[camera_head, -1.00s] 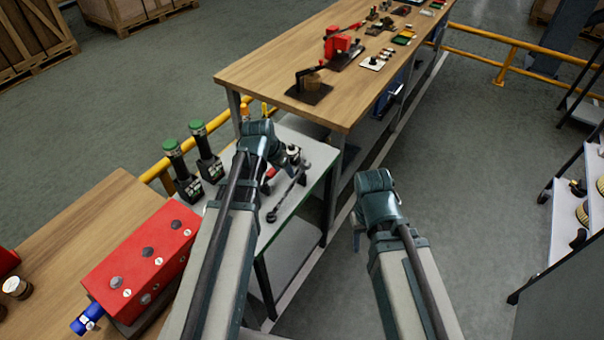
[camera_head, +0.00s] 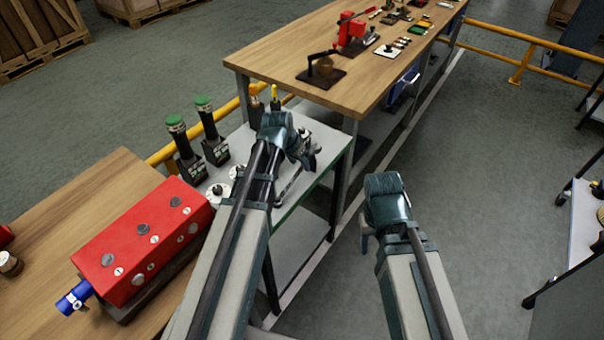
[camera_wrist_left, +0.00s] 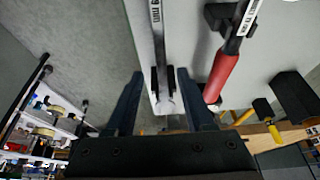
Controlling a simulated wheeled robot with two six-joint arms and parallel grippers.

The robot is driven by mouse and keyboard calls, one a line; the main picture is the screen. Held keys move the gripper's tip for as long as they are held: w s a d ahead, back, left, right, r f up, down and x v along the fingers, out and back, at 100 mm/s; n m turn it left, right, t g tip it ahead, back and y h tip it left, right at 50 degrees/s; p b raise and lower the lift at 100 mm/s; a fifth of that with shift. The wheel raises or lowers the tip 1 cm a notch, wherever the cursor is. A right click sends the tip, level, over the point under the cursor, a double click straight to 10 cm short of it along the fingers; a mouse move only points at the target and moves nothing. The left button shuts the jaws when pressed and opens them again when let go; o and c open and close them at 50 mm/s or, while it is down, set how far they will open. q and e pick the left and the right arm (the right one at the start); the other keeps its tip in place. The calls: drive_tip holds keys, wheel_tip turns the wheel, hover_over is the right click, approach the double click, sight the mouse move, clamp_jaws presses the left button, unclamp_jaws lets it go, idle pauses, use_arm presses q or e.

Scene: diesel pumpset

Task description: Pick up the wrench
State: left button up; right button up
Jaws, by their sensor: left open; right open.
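The wrench (camera_head: 287,184) is a long silver tool lying on the light-topped small table; my left wrist and gripper hide part of it in the head view. In the left wrist view its labelled shaft (camera_wrist_left: 157,42) runs down from the top edge, and its end lies between my fingers. My left gripper (camera_wrist_left: 162,80) is open, with one finger on each side of the wrench; whether they touch it I cannot tell. It also shows over the table in the head view (camera_head: 303,158). My right gripper (camera_head: 365,238) hangs over the floor, apart from the tables, mostly hidden by its wrist.
A red-handled tool (camera_wrist_left: 222,74) lies close to the right of the wrench in the left wrist view. Two green-topped black devices (camera_head: 212,140) stand at the small table's left. A red box (camera_head: 140,240) sits on the nearer bench. A long wooden bench (camera_head: 290,62) stands behind.

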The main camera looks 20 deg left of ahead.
sight(301, 168)
use_arm(q)
drive_tip(key=b+x, duration=0.4)
drive_tip(key=x, duration=0.1)
drive_tip(key=shift+a+f+b, duration=0.15)
drive_tip(key=shift+b, duration=0.25)
clamp_jaws()
idle(1.3)
